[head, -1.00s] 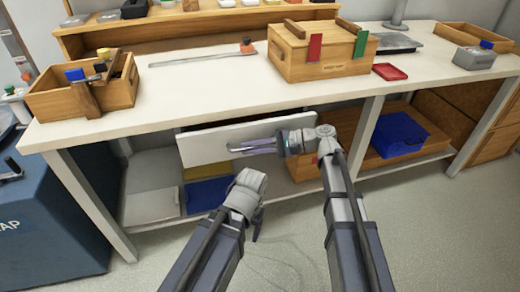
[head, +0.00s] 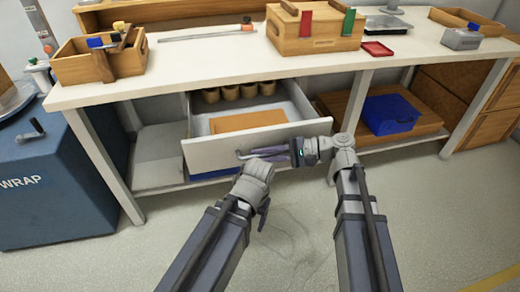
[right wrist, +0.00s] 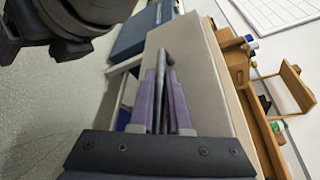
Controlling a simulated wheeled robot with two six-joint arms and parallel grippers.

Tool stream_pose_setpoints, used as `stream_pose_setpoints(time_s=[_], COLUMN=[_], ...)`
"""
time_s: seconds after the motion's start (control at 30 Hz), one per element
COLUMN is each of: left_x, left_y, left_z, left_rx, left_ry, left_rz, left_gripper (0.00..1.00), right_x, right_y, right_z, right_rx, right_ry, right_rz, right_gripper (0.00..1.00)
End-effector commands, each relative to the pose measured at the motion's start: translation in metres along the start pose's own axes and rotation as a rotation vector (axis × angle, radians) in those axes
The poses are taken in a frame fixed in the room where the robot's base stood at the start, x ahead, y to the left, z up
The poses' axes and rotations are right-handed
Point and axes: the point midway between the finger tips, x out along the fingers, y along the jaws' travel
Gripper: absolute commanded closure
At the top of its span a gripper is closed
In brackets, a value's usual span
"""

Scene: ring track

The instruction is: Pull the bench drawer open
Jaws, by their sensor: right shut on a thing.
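The bench drawer (head: 215,154) stands pulled out from under the white bench top (head: 200,72). Inside it are several brown cups or rolls (head: 243,91) at the back and a flat orange-brown piece (head: 248,122). My right gripper (head: 272,153) is at the drawer front, shut on the bar handle. In the right wrist view the fingers (right wrist: 160,105) close around the dark handle (right wrist: 167,70), with the pale drawer front (right wrist: 205,75) behind. My left gripper (head: 254,190) hangs in front of and below the drawer, holding nothing visible; its fingers are too unclear to judge.
A wooden tool caddy (head: 85,66), a wooden box (head: 310,32) with red and green tabs and a red tray (head: 377,49) stand on the bench. A blue bin (head: 390,114) sits on the lower shelf. A blue cabinet (head: 50,180) is at left. The floor in front is clear.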

Motion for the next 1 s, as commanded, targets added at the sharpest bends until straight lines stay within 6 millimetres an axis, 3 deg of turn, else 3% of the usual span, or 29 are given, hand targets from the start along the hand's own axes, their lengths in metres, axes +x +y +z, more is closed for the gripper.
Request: stream_pose_setpoints(time_s=[0.3, 0.33, 0.43, 0.73, 1.0], left_x=[0.0, 0.0, 0.0, -0.001, -0.011], left_y=[0.0, 0.0, 0.0, 0.0, -0.001], left_z=[0.0, 0.0, 0.0, 0.0, 0.001], left_rx=[0.0, 0.0, 0.0, 0.0, -0.001], left_ry=[0.0, 0.0, 0.0, 0.0, 0.0], left_rz=[0.0, 0.0, 0.0, 0.0, 0.001], left_gripper=[0.28, 0.28, 0.28, 0.28, 0.28], right_x=[0.0, 0.0, 0.0, -0.004, -0.046], right_y=[0.0, 0.0, 0.0, -0.001, -0.002], right_z=[0.0, 0.0, 0.0, 0.0, 0.0], right_rx=[0.0, 0.0, 0.0, 0.0, 0.002], right_ry=[-0.001, -0.001, -0.001, 0.001, 0.003], right_rz=[0.0, 0.0, 0.0, -0.001, -0.002], right_gripper=[1.0, 0.83, 0.73, 0.73, 0.73])
